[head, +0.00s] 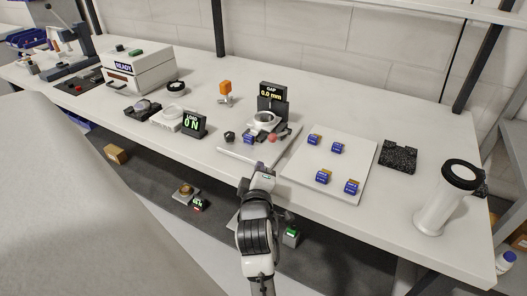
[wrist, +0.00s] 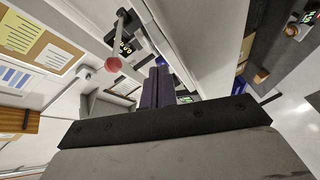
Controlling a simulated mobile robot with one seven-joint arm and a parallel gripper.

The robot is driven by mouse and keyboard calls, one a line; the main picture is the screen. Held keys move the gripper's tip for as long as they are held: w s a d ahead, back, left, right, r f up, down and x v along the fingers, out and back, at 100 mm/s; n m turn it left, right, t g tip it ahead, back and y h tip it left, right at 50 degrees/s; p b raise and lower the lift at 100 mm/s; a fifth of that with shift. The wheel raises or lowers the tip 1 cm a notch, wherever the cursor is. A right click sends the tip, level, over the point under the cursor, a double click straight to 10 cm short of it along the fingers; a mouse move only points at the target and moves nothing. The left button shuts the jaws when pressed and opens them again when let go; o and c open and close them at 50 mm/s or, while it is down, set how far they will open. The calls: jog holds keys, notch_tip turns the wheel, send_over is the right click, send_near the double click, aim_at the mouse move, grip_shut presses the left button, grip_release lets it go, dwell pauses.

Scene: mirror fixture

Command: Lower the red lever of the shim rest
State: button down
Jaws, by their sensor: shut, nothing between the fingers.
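The shim rest (head: 263,124) stands on a light base plate (head: 236,152) near the front edge of the bench, with a round pale ring on top. Its red lever knob (head: 272,138) shows at the front right of the rest. In the wrist view the red knob (wrist: 113,64) sits at the end of a thin metal rod (wrist: 122,35), left of my fingers and apart from them. My gripper (head: 263,167) is shut and empty, in front of the base plate; its dark fingers also show in the wrist view (wrist: 158,86).
A black display (head: 271,92) reads GAP 0.0 mm behind the rest; another (head: 194,125) reads 0 N. A white board (head: 327,168) with several blue blocks lies to the right. A black slab (head: 398,156) and a white cylinder (head: 446,200) stand farther right.

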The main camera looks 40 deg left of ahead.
jog(key=shift+s+a+f+n+h, duration=0.15)
jog(key=shift+a+n+h, duration=0.1)
jog(key=shift+n, duration=0.35)
jog(key=shift+s+a+f+n+h, duration=0.1)
jog(key=shift+n+h, duration=0.15)
jog(key=shift+n, duration=0.35)
jog(key=shift+s+a+n+t+h, duration=0.15)
jog(key=shift+n+t+h, duration=0.35)
jog(key=shift+n, duration=0.5)
jog(key=shift+s+n+t+h, duration=0.4)
jog(key=shift+n+t, duration=0.1)
jog(key=shift+n, duration=0.5)
jog(key=shift+s+r+n+t+h, duration=0.15)
jog(key=shift+n+h, duration=0.1)
jog(key=shift+n, duration=0.2)
jog(key=shift+s+f+n+t+h, duration=0.15)
jog(key=shift+n+h, duration=0.1)
jog(key=shift+n, duration=0.2)
jog(key=s+r+n+t+h, duration=0.2)
jog(key=s+n+h, duration=0.1)
jog(key=n, duration=0.2)
jog(key=n+t+p, duration=0.1)
jog(key=p, duration=0.2)
send_near(281, 134)
jog(key=shift+w+a+f, duration=0.3)
jog(key=shift+w+a, duration=0.1)
jog(key=shift+w, duration=0.05)
jog(key=shift+w+a, duration=0.15)
jog(key=shift+w, duration=0.5)
